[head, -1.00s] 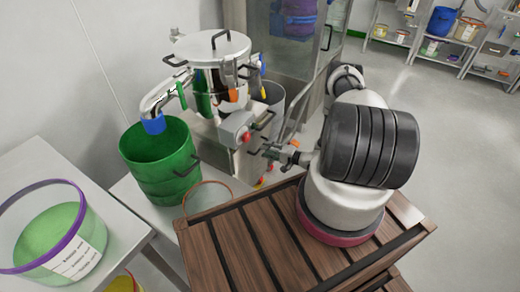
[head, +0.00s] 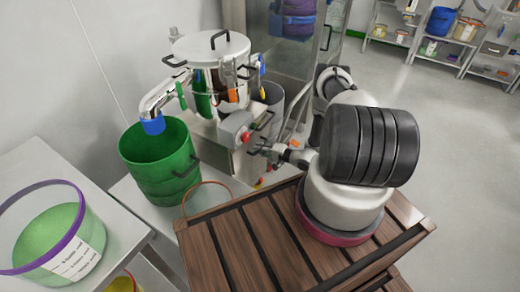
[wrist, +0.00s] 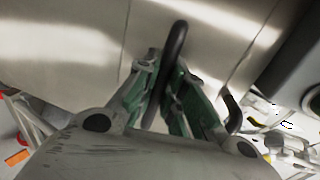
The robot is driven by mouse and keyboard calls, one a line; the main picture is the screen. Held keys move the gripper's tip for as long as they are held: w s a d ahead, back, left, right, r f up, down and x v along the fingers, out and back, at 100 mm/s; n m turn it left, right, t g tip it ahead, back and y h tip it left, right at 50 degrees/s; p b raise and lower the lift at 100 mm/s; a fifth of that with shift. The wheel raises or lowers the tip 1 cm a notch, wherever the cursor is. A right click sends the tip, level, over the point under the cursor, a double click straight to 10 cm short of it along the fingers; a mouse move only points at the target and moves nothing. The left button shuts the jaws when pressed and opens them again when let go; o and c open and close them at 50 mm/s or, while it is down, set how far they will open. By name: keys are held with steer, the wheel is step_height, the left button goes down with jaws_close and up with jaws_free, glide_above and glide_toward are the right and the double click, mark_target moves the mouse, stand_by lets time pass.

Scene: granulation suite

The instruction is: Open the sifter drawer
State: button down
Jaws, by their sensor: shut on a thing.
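The sifter (head: 212,55) is a polished steel drum with a domed lid and black handles, standing on a steel cabinet (head: 245,165). In the wrist view a black bar handle (wrist: 178,38) rises from a smooth steel face (wrist: 70,45). My gripper (wrist: 167,75) has its green-padded fingers on either side of this handle and is shut on it. In the head view my gripper (head: 262,150) is small, at the front of the cabinet, right of the green bin. The inside of the drawer is hidden, and I see no clear gap at its edge.
A green bin (head: 160,165) stands under the sifter's blue-tipped outlet (head: 153,125). A brown slatted table (head: 235,245) lies just below my arm. A purple-rimmed tub (head: 60,235) stands on a bench at left. Open floor (head: 450,130) lies to the right.

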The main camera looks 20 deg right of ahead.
steer(key=shift+s, duration=0.1)
steer(key=f+v, duration=0.2)
steer(key=v, duration=1.2)
steer(key=s+f+v, duration=0.1)
steer(key=f+v, duration=0.2)
steer(key=v, duration=1)
steer(key=shift+s+d+f, duration=0.2)
steer(key=shift+s+d, duration=0.15)
steer(key=shift+d, duration=0.15)
steer(key=c, duration=1.5)
jaws_free()
steer(key=v, duration=1.2)
